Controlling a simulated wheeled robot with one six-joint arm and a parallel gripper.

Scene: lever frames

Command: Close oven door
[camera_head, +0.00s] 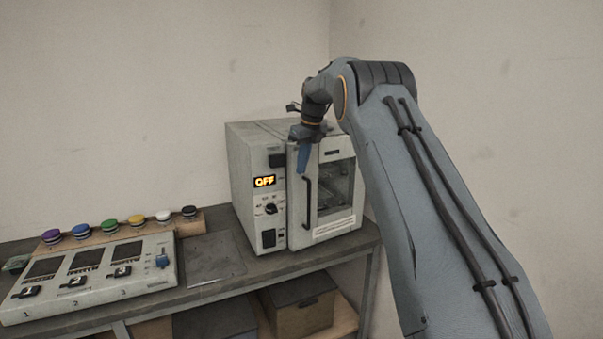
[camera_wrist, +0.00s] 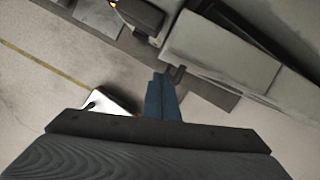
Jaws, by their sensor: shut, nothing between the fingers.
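The oven (camera_head: 243,185) is a grey box on the bench, with a display reading OFF. Its door (camera_head: 336,222), with a window and a dark vertical handle (camera_head: 308,203), stands at or close to the oven front; I cannot tell whether a small gap is left. My gripper (camera_head: 303,162) points down in front of the door's upper left part, near the top of the handle. Its blue fingers are together and empty. In the wrist view the fingertips (camera_wrist: 161,92) are beside a dark bracket-like part (camera_wrist: 175,74); contact is unclear.
The bench (camera_head: 200,297) carries a panel with switches (camera_head: 90,278), a row of coloured knobs (camera_head: 109,228) and a flat grey plate (camera_head: 210,258) left of the oven. Boxes (camera_head: 302,308) sit on the shelf below. Walls stand behind and to the right.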

